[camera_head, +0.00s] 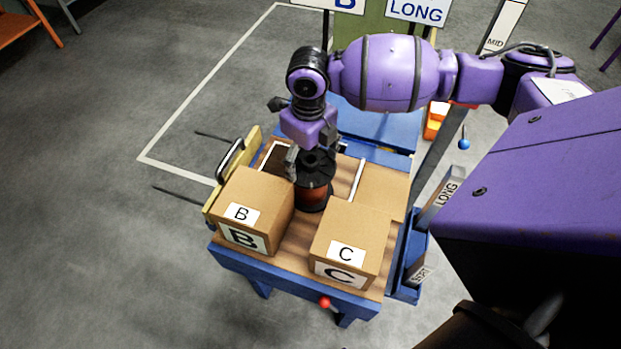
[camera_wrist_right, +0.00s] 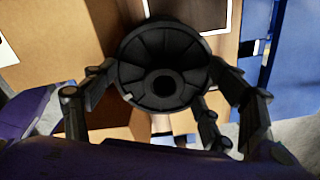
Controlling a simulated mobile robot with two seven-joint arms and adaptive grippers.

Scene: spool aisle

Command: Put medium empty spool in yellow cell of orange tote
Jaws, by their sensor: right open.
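A spool (camera_head: 313,197) with a black flange and a reddish-brown body stands upright on the wooden top of a blue cart, between two boxes. I cannot tell whether it is the medium empty one. My right gripper (camera_head: 314,155) points down right over it, open. In the right wrist view the spool's black round flange (camera_wrist_right: 165,48), with a dark centre hole, lies between the fingers of the right gripper (camera_wrist_right: 163,78). An orange bin (camera_head: 432,128) with a light yellowish part shows behind my right arm; most of it is hidden. My left gripper is not in view.
Carton B (camera_head: 262,190) and carton C (camera_head: 361,225) stand close on either side of the spool, towards the front. The blue cart (camera_head: 285,287) has a yellow panel with a handle (camera_head: 230,160) on its left. Blue side bins (camera_head: 411,262) hang on its right.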

